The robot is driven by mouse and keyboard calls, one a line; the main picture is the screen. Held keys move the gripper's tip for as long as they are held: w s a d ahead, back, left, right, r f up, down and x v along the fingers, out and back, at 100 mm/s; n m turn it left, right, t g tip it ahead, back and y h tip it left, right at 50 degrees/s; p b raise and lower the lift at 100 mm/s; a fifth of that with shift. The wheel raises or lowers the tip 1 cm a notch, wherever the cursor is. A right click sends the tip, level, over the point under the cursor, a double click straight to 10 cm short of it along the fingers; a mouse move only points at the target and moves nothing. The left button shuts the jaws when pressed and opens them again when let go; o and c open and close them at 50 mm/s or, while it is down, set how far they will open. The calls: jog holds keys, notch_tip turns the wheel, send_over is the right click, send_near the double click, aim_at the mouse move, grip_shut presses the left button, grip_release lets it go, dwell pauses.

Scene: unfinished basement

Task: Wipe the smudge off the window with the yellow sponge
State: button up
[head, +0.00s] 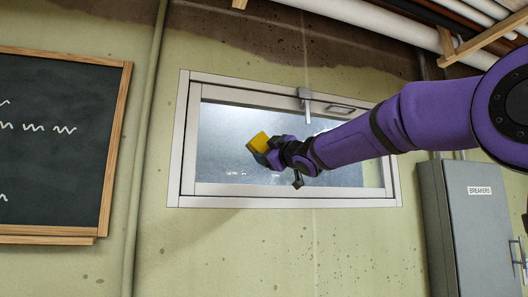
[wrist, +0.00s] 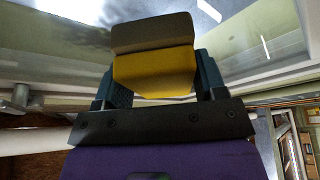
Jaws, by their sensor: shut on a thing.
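The yellow sponge (head: 259,142) is in my gripper (head: 268,154), in front of the window pane in the head view. In the wrist view the sponge (wrist: 154,70) sits between the two fingers of my gripper (wrist: 155,85), which is shut on it. The window (head: 225,128) has a pale frame and a bluish, hazy glass pane. I cannot tell whether the sponge touches the glass.
A window latch (head: 305,97) stands out from the top of the frame. A blackboard (head: 55,140) hangs at the left. A grey breaker box (head: 470,220) is at the right, below my arm. Pipes (head: 370,18) run along the ceiling.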

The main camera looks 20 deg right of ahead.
jog(key=shift+w+d, duration=0.1)
jog(key=shift+d, duration=2.5)
jog(key=shift+d, duration=0.1)
jog(key=d, duration=0.6)
jog(key=shift+d, duration=0.35)
jog(key=shift+a, duration=6.85)
jog(key=shift+s, duration=2.95)
